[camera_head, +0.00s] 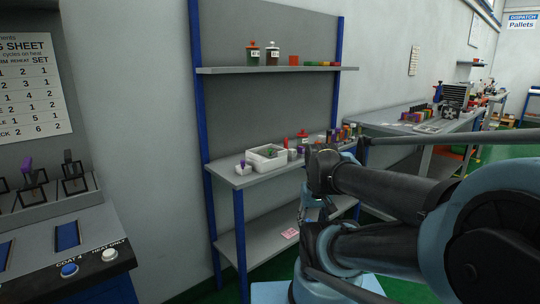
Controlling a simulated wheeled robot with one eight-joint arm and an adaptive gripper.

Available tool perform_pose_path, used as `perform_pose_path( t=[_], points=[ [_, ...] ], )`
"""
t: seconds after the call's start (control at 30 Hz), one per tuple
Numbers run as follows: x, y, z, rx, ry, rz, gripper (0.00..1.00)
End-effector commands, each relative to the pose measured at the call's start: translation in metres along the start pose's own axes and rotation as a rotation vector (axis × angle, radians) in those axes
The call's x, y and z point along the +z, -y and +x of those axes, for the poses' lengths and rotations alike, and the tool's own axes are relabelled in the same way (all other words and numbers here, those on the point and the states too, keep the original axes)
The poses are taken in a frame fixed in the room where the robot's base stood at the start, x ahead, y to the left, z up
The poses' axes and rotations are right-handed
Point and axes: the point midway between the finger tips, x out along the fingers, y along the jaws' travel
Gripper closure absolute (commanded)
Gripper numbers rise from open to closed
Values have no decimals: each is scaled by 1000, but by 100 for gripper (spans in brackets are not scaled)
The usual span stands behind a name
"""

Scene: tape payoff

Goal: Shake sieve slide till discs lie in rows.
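I cannot make out a sieve slide or discs laid in rows in the head view. At the left, a grey and blue machine (75,268) carries small black frames with purple pieces (28,168); it has a blue button and a white button in front. My arm fills the right side, folded in front of the shelf unit. A small dark part between its links (313,203) may be my gripper; its fingers cannot be made out, nor anything held.
A grey shelf unit (222,178) with blue posts holds a white tray (252,163), jars (272,54) and small coloured items. A cluttered bench (405,127) stands behind on the right. A wall sheet (30,85) hangs at left. Green floor shows below.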

Motion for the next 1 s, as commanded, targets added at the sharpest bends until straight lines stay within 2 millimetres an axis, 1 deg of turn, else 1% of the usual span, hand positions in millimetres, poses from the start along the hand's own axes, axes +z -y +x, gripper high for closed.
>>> perform_pose_path(
  t=[0.37,0.4,0.43,0.47,0.5,0.57,0.67,0.77,0.9,0.97,1.0],
  points=[
    [0,0,0,0,0,0,57],
    [0,0,0,0,0,0,62],
    [0,0,0,0,0,-1,62],
    [4,0,-6,0,-8,-4,62],
    [5,0,-10,0,-10,-11,62],
    [-1,1,-17,-1,-8,-33,62],
    [-21,3,-36,-3,2,-97,62],
    [-47,5,-62,-7,15,-189,62],
    [-87,10,-97,-14,32,-327,62],
    [-104,13,-111,-17,40,-385,62],
    [-115,15,-120,-20,46,-424,62]
  ],
)
